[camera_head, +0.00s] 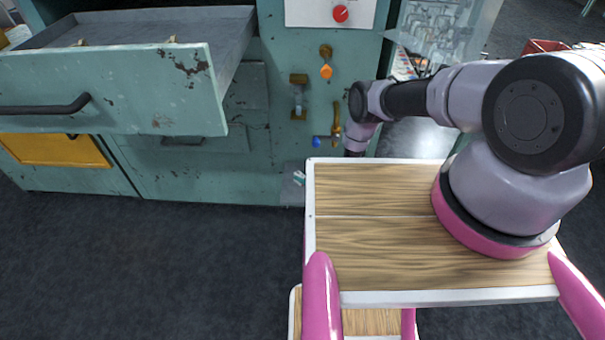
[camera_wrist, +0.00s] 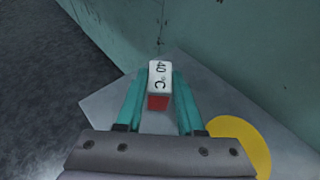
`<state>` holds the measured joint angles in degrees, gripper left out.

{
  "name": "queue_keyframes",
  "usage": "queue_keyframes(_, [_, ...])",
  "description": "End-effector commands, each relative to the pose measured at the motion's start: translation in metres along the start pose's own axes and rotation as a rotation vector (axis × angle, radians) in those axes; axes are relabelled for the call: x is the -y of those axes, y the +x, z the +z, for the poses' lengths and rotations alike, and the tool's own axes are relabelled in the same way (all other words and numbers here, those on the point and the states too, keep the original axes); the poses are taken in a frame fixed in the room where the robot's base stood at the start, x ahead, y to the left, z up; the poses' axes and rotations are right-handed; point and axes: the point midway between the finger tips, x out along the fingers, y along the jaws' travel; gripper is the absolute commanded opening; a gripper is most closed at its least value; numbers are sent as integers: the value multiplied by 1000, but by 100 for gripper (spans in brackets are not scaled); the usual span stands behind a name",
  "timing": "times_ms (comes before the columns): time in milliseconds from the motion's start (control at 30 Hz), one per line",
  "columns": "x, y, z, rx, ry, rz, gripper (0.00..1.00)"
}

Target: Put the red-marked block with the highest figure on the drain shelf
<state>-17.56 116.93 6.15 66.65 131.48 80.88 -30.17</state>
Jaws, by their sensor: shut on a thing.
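A small white block (camera_wrist: 159,76) with "40 °C" in black and a red face sits between the teal fingers of my gripper (camera_wrist: 158,88) in the wrist view. The fingers are shut on it. A flat grey shelf plate (camera_wrist: 105,108) lies beneath it, against the teal wall. I cannot tell if the block touches the plate. In the head view, a small white and teal bit shows over the grey plate (camera_head: 287,192) low at the cabinet front. Most of my gripper is hidden there behind the wooden top. No other marked block is clearly seen.
A yellow disc (camera_wrist: 242,143) lies at the lower right in the wrist view. The teal cabinet has an open drawer (camera_head: 110,88) at left, and an orange-tipped valve (camera_head: 326,71) and blue-tipped tap (camera_head: 317,141) above the plate. Dark floor (camera_head: 150,265) is clear at left.

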Motion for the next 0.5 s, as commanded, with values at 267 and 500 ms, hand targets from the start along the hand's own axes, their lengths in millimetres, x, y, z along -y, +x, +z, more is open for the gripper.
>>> queue_keyframes(267, [0,2,-3,1,0,0,0])
queue_keyframes(500, [0,2,-3,1,0,0,72])
